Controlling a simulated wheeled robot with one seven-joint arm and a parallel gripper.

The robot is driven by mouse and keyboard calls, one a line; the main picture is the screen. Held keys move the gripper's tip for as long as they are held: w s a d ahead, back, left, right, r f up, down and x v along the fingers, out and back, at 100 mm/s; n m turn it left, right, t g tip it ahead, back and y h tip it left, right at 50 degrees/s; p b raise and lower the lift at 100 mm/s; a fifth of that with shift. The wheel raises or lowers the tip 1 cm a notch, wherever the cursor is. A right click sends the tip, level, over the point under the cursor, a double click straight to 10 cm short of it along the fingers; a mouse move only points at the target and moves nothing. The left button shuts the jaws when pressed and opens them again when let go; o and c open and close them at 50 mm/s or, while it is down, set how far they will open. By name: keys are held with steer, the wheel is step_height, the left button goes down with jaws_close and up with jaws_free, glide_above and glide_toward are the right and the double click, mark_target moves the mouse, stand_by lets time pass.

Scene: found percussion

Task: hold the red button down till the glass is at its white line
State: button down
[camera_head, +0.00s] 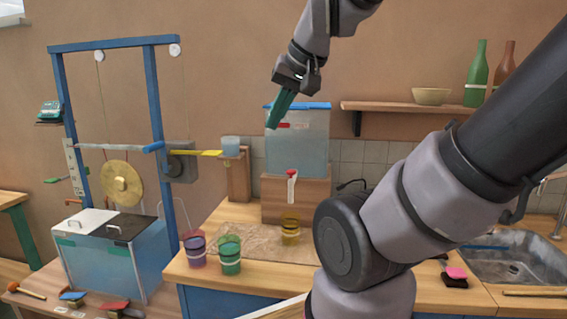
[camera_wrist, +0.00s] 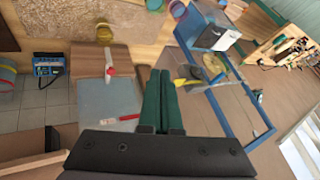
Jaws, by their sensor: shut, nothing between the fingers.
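A water tank (camera_head: 297,140) with a blue lid stands on a wooden block on the counter. A red button (camera_head: 292,172) tops the white tap at its front; the tap's red part also shows in the wrist view (camera_wrist: 110,72). A yellow glass (camera_head: 290,229) with a pale band stands below the tap; it also shows in the wrist view (camera_wrist: 104,34). I cannot tell its water level. My gripper (camera_head: 272,125), with green fingers, is shut and empty, above and apart from the button, near the tank's upper left. The fingers also show in the wrist view (camera_wrist: 160,73).
A purple glass (camera_head: 195,250) and a green glass (camera_head: 229,255) stand left of the yellow one. A blue frame (camera_head: 156,110) with a gong (camera_head: 121,184) stands at left. A shelf (camera_head: 400,107) with a bowl and bottles is at right. My arm covers part of the counter.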

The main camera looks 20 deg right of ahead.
steer(key=m+g+h, duration=0.2)
steer(key=m+g, duration=0.1)
steer(key=g, duration=0.4)
glide_above(292, 171)
step_height(292, 171, down, 3)
steer(key=shift+s+d+r, duration=0.1)
steer(key=shift+s, duration=0.2)
steer(key=f, duration=1.4)
steer(key=shift+w, duration=0.35)
steer(key=shift+f, duration=0.1)
